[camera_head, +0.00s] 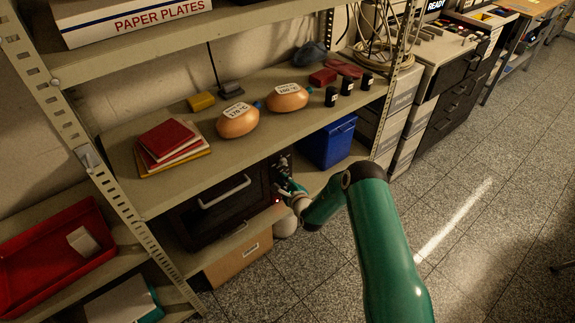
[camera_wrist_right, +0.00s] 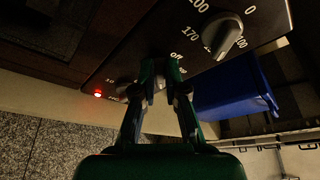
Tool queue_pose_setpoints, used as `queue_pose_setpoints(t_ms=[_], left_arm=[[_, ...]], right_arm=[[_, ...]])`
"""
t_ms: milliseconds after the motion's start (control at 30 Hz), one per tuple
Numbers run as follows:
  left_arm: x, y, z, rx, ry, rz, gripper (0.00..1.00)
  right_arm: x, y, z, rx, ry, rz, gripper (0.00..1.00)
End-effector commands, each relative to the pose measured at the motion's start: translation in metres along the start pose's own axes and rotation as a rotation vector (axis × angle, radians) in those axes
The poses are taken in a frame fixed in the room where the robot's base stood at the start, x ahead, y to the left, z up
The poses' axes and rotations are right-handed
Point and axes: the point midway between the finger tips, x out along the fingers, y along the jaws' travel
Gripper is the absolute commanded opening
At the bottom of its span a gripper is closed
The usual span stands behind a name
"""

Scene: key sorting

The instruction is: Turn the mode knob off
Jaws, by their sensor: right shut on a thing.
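The dark oven (camera_head: 222,212) with a pale handle stands on the lower shelf. Its control panel faces my right gripper (camera_head: 288,186), whose arm reaches in from the lower right. In the right wrist view, my right gripper (camera_wrist_right: 161,76) is shut on the mode knob (camera_wrist_right: 160,82), next to the printed word "off". The fingers hide much of the knob, so I cannot tell its exact setting. A second knob (camera_wrist_right: 223,34), with temperature numbers around it, is free above right. A red lamp (camera_wrist_right: 98,94) is lit at the panel's left. My left gripper is not in view.
A blue bin (camera_head: 327,142) stands right of the oven and also shows in the right wrist view (camera_wrist_right: 235,88). A cardboard box (camera_head: 238,258) sits below. The floor at right is clear.

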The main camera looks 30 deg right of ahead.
Motion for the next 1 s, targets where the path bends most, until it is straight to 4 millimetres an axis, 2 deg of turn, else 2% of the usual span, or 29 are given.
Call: queue_pose_setpoints(t_ms=[33,100,300,500,667,1000], left_arm=[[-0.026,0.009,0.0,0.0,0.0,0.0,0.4],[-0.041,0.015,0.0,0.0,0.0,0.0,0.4],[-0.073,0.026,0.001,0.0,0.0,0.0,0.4],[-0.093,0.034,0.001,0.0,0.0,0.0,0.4],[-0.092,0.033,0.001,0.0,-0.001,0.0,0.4],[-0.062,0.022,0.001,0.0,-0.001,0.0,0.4]], right_arm=[[-0.003,-0.008,0.008,-0.028,0.001,-0.013,0.0],[-0.003,-0.006,0.007,-0.072,0.001,-0.031,0.0],[-0.002,0.0,0.004,-0.197,0.002,-0.082,0.0],[0.0,0.006,0.001,-0.348,0.003,-0.145,0.0],[0.002,0.013,-0.004,-0.491,0.004,-0.204,0.0],[0.007,0.021,-0.011,-0.789,0.015,-0.329,0.0]])
